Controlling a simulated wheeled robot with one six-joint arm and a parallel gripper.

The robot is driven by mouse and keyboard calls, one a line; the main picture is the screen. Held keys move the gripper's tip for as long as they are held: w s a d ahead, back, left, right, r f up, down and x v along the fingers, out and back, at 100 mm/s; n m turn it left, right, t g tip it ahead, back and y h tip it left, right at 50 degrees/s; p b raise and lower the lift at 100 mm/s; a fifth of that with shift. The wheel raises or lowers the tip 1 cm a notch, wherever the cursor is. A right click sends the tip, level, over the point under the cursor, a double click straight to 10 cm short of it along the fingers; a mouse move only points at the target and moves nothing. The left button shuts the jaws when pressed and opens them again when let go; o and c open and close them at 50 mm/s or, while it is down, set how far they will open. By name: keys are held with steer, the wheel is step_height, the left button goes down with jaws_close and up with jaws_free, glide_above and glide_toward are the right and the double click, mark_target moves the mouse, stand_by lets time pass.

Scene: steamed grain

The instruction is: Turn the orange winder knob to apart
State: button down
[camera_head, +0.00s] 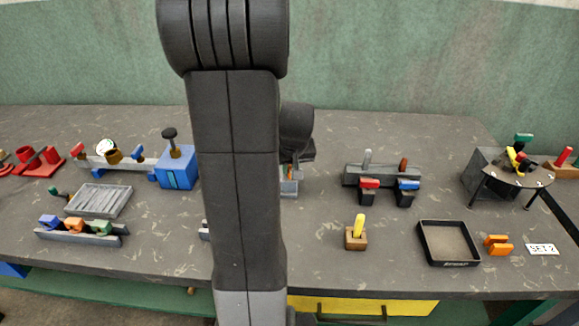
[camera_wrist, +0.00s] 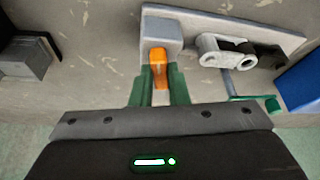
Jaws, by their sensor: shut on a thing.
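The orange winder knob (camera_wrist: 158,72) shows in the wrist view, at the front of a light grey block on a grey base plate (camera_wrist: 240,30). My gripper (camera_wrist: 158,84) has its two green fingers on either side of the knob and is shut on it. In the head view my own arm covers most of the winder. Only a small grey and orange part (camera_head: 289,182) shows just right of the arm.
In the wrist view a grey crank-like part (camera_wrist: 222,50), a green handle (camera_wrist: 250,99) and a blue block (camera_wrist: 302,82) are to the right. In the head view a black tray (camera_head: 423,246) and a wooden block with a yellow peg (camera_head: 355,238) stand to the right.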

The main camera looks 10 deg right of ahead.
steer(key=n+b, duration=0.1)
steer(key=n+y+b, duration=0.1)
steer(key=n, duration=0.1)
steer(key=shift+d+f, duration=0.2)
steer(key=n+y+b, duration=0.1)
steer(key=n, duration=0.1)
steer(key=n+y+b, duration=0.1)
steer(key=n+b, duration=0.1)
steer(key=n, duration=0.1)
steer(key=shift+w+d+r+g, duration=0.1)
steer(key=shift+w+d+g, duration=0.05)
steer(key=shift+g, duration=0.25)
steer(key=n+g+y+b, duration=0.1)
steer(key=n, duration=0.2)
steer(key=shift+w+b, duration=0.1)
steer(key=shift+b, duration=0.2)
steer(key=shift+w+d+r+n+g, duration=0.1)
steer(key=shift+n+g, duration=0.6)
steer(key=shift+n, duration=1.3)
steer(key=c, duration=1.4)
jaws_free()
steer(key=shift+r+y, duration=0.15)
steer(key=shift+y, duration=0.15)
